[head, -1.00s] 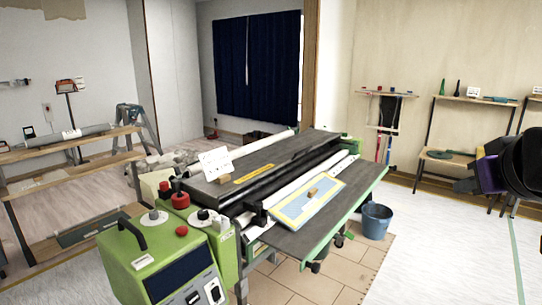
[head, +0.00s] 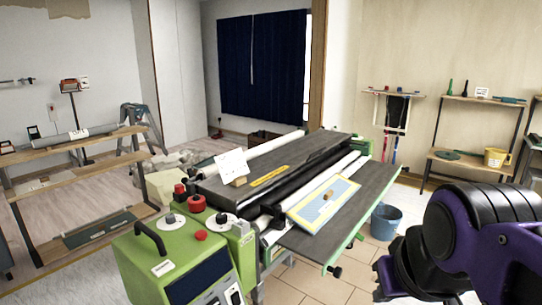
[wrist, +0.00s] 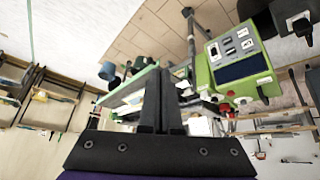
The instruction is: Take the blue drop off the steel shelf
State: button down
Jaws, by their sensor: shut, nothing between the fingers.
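The blue drop (head: 311,212) is a flat pale blue sheet with a yellow border and a small wooden block (head: 328,195) on it. It lies tilted on the dark, green-edged front shelf (head: 342,228) of the green pasting machine (head: 187,262). My gripper (wrist: 161,76) is shut and empty in the wrist view, its black fingers pointing toward the machine. The fingers hide part of the machine. In the head view my purple and black arm is at the lower right, apart from the drop; I cannot make out the fingertips there.
A blue bucket (head: 385,220) stands on the floor between the machine and my arm. A wooden-board rack (head: 462,166) with a yellow container (head: 495,157) is at the right wall. Another rack (head: 80,178) stands at the left. A white card (head: 231,165) stands on the machine top.

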aim_at(311, 212)
jog(key=u, duration=0.4)
jog(key=i+l+u, duration=0.3)
jog(key=l, duration=0.2)
jog(key=l+u, duration=0.2)
jog(key=i+l+u, duration=0.1)
jog(key=l, duration=0.5)
jog(key=i+l+u, duration=0.1)
jog(key=l, duration=0.5)
jog(key=i+l+u, duration=0.1)
jog(key=l, duration=0.5)
jog(key=i+l, duration=0.1)
jog(key=l, duration=0.35)
jog(key=i+l+z, duration=0.1)
jog(key=l, duration=0.35)
jog(key=i+l, duration=0.1)
jog(key=l, duration=0.35)
jog(key=k+j+z, duration=0.1)
jog(key=j, duration=0.25)
jog(key=k+j+z, duration=0.1)
jog(key=j, duration=0.2)
